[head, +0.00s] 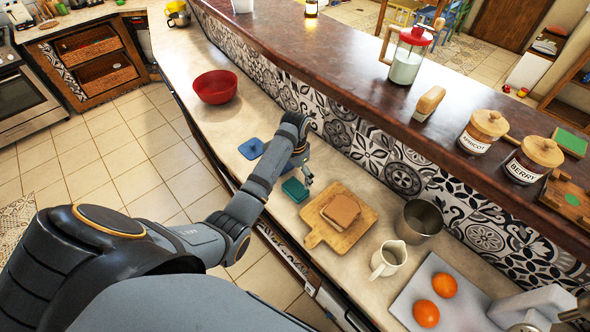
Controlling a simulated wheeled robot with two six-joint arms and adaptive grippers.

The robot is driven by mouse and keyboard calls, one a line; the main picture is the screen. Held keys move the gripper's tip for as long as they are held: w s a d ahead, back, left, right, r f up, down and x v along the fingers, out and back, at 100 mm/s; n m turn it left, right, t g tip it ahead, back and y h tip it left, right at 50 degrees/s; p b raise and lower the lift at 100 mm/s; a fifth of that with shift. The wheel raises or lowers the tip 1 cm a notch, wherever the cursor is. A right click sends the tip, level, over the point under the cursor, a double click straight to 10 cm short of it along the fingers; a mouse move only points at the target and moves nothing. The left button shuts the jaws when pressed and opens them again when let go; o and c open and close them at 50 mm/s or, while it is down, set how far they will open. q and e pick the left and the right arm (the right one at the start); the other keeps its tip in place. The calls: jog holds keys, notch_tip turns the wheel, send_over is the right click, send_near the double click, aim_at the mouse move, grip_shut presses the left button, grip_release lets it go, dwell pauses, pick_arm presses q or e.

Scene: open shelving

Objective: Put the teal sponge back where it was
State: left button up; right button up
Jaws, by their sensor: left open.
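The teal sponge (295,190) lies on the lower counter, left of the wooden cutting board (362,240). My left gripper (307,177) is open, just above and beside the sponge at its upper right in the picture. I cannot tell whether a finger touches the sponge. Nothing shows between its fingers. A flat blue item (252,148) lies on the counter behind my left forearm. My right gripper is not in view.
The board holds brown bread-like slices (341,210). A metal pot (419,220) and a cream pitcher (388,259) stand to its right. A red bowl (215,87) stands farther along the counter. The tiled wall (402,180) and raised bar ledge (345,60) bound the counter.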

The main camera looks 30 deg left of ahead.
pick_arm(q)
jog(key=shift+r, duration=2.1)
